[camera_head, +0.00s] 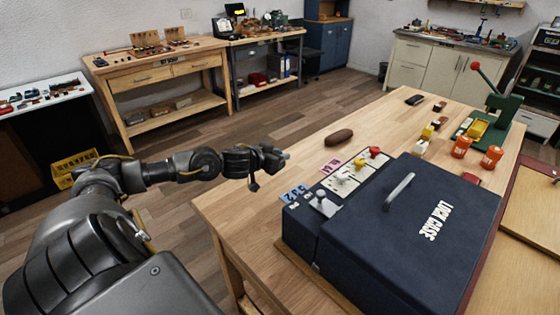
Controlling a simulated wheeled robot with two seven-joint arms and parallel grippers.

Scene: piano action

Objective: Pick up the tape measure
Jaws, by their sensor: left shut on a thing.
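My left gripper (276,157) reaches in from the left over the near-left edge of the wooden table (235,215). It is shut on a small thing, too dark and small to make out. I cannot pick out the tape measure with certainty. Small yellow-and-dark items (424,138) stand on the table at right of centre, too small to name. A brown oblong thing (338,137) lies on the table to the right of the gripper. My right gripper is not in view.
A large dark blue case (410,225) with a grey handle fills the table's front. Beside it is a panel (345,180) with coloured knobs. Two orange jars (461,147) (491,157) and a green lever press (500,105) stand at right. The table's left strip is clear.

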